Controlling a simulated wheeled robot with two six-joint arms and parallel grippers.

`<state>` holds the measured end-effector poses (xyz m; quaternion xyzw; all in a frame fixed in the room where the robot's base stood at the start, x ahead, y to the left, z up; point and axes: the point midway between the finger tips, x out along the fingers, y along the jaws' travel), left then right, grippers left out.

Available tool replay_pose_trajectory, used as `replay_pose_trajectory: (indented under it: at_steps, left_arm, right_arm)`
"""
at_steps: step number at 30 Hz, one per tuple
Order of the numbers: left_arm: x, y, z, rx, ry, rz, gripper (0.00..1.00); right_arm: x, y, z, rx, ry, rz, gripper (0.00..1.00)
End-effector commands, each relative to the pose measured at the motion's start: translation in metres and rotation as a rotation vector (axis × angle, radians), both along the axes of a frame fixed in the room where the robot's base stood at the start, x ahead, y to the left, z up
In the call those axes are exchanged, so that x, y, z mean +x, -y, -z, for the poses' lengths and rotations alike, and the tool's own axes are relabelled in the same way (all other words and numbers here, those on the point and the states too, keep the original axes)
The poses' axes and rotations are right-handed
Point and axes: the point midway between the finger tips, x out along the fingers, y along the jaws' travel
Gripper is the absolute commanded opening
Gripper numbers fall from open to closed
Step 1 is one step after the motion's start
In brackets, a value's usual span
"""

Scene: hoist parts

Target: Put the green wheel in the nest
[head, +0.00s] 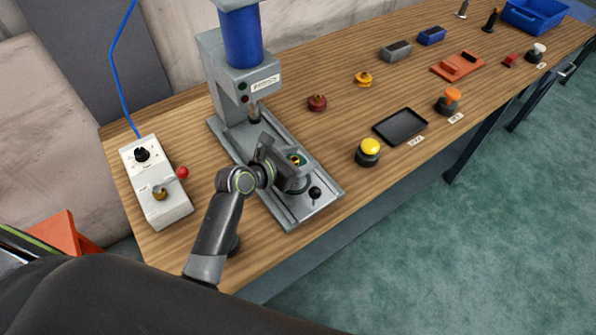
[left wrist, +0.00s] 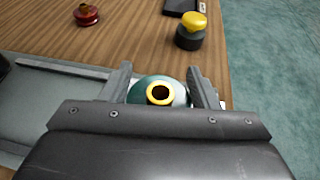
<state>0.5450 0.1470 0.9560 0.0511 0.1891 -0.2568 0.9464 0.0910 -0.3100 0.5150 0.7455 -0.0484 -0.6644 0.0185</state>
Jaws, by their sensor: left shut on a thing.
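The green wheel (left wrist: 139,90) has a yellow hub with a dark bore and sits between the two fingers of my left gripper (left wrist: 160,82) in the left wrist view. In the head view my left gripper (head: 288,163) is shut on the green wheel (head: 297,158), over the grey base plate (head: 316,197) of the press. A dark round rim (head: 301,184), perhaps the nest, shows partly below the gripper. The fingers cover most of it, and I cannot tell whether the wheel touches it. My right gripper is not in view.
The press column (head: 225,85) stands behind the gripper. A control box (head: 155,180) stands left. A yellow button (head: 369,151), black tray (head: 400,126), red wheel (head: 317,103) and yellow wheel (head: 363,79) are to the right.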

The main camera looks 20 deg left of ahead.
Motion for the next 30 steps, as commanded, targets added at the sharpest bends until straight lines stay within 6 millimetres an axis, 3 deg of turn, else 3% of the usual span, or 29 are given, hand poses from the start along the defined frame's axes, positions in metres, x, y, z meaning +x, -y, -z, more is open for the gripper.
replay_pose_trajectory:
  at_steps: [12,24,25,30]
  left_arm:
    - [0.001,0.0,0.046,-0.003,0.004,-0.001,0.14]
    - [0.001,0.0,0.051,-0.003,0.005,-0.001,0.14]
    - [0.0,0.0,0.053,-0.002,0.001,0.0,0.56]
    - [0.0,0.0,0.052,-0.001,0.002,0.0,0.77]
  right_arm:
    - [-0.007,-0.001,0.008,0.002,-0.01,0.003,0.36]
    - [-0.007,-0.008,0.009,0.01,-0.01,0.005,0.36]
    - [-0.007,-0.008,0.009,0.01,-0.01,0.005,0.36]
    - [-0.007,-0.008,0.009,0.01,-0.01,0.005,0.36]
